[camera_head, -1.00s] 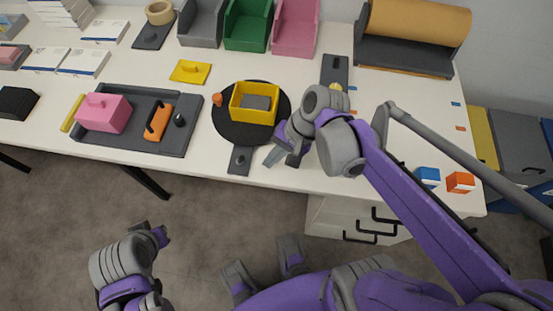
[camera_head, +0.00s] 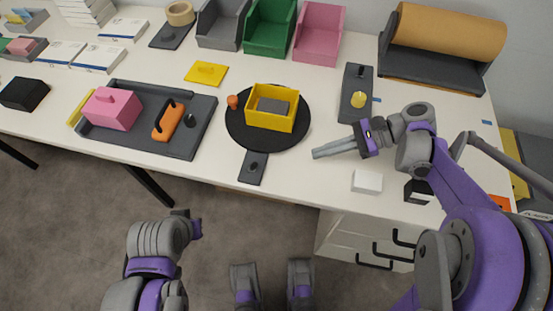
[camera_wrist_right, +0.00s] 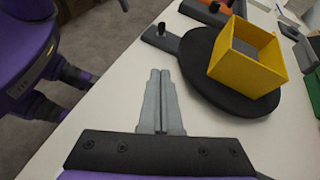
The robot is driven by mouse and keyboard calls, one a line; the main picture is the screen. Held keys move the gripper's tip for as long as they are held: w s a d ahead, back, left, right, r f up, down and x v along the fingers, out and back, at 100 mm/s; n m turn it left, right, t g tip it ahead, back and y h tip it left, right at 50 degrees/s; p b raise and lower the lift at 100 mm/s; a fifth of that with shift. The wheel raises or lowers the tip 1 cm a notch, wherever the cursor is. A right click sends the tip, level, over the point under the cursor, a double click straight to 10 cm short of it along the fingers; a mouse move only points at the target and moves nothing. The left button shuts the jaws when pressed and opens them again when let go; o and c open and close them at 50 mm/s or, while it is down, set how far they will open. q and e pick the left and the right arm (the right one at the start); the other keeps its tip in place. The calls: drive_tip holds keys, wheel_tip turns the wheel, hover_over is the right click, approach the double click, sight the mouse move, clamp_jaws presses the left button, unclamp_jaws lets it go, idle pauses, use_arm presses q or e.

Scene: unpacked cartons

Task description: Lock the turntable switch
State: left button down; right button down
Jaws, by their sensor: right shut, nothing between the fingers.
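The black round turntable (camera_head: 240,134) lies on the white table with a yellow open box (camera_head: 286,122) on it; a grey block (camera_head: 273,105) sits inside the box. A dark switch plate (camera_head: 253,168) with a small knob extends from the turntable's front edge; it also shows in the right wrist view (camera_wrist_right: 160,40). An orange knob (camera_head: 233,101) stands at the turntable's left rim. My right gripper (camera_head: 316,153) is shut and empty, just right of the turntable, apart from it and from the switch; its fingers show in the right wrist view (camera_wrist_right: 162,75). My left gripper (camera_head: 192,228) is low over the floor; its fingers are unclear.
A grey tray (camera_head: 190,150) with a pink block and orange handle lies left. A dark plate (camera_head: 356,80) with a yellow knob lies right of the turntable. A white block (camera_head: 367,182) is near the front edge. Bins and an orange roll (camera_head: 450,30) line the back.

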drive_tip(key=b, duration=0.1)
approach(256, 169)
drive_tip(key=f, duration=0.1)
drive_tip(key=a+f, duration=0.1)
drive_tip(key=shift+w+a+f, duration=0.1)
drive_tip(key=shift+a+f, duration=0.15)
drive_tip(key=shift+f, duration=0.15)
drive_tip(key=shift+a+r, duration=0.25)
drive_tip(key=shift+a, duration=0.3)
drive_tip(key=shift+a+r, duration=0.25)
drive_tip(key=shift+a, duration=0.35)
drive_tip(key=shift+a+r, duration=0.2)
drive_tip(key=shift+a, duration=0.5)
drive_tip(key=shift+a+r+h+p, duration=0.1)
drive_tip(key=shift+r+h+p, duration=0.15)
drive_tip(key=shift+h+p, duration=0.15)
